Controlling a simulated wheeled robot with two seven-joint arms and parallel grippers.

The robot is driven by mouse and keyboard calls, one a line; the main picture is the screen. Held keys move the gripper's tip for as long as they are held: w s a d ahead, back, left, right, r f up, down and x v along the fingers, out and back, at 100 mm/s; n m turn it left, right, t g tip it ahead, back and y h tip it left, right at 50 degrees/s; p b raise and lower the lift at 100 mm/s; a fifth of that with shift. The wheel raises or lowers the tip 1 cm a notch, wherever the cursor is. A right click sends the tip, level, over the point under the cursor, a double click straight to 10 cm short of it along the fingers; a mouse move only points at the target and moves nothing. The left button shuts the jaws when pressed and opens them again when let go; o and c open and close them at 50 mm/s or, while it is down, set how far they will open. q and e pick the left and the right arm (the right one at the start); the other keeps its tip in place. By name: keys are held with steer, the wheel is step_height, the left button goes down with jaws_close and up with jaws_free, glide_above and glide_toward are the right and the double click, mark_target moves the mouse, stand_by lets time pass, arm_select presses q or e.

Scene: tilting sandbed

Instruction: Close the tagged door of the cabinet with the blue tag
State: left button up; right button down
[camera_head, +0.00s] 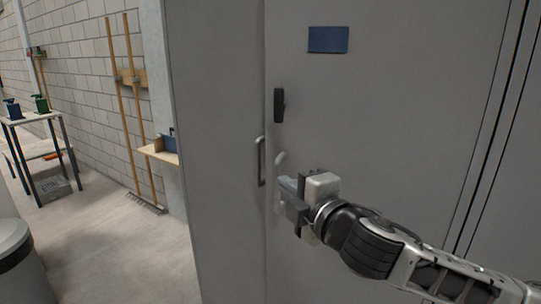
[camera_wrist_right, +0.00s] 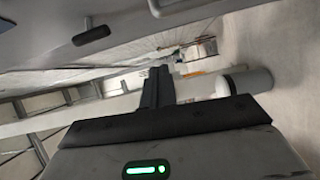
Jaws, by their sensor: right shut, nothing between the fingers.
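The tall grey cabinet's right-hand door (camera_head: 400,100) carries a blue tag (camera_head: 328,39) near its top. In the wrist view the shut fingers (camera_wrist_right: 158,85) point away, with the black latch (camera_wrist_right: 92,35) on the grey panel at upper left. I cannot tell whether the door is flush. My left gripper is not in view.
A grey panel (camera_head: 215,120) with a bar handle (camera_head: 261,161) adjoins the door on the left. Further left are a small wall shelf (camera_head: 158,153), long-handled tools (camera_head: 130,110), a table (camera_head: 30,117) and a grey bin (camera_head: 12,255). The floor between is clear.

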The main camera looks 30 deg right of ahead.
arm_select(q)
steer(key=p, duration=0.2)
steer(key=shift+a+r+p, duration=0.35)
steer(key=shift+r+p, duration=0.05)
arm_select(e)
steer(key=w+d, duration=0.1)
steer(key=w, duration=0.3)
steer(key=w+d+r, duration=0.1)
steer(key=w+d, duration=0.1)
steer(key=w, duration=0.2)
steer(key=w+d, duration=0.1)
steer(key=w, duration=0.3)
steer(key=shift+w+d+r, duration=0.15)
steer(key=shift+w+r, duration=0.1)
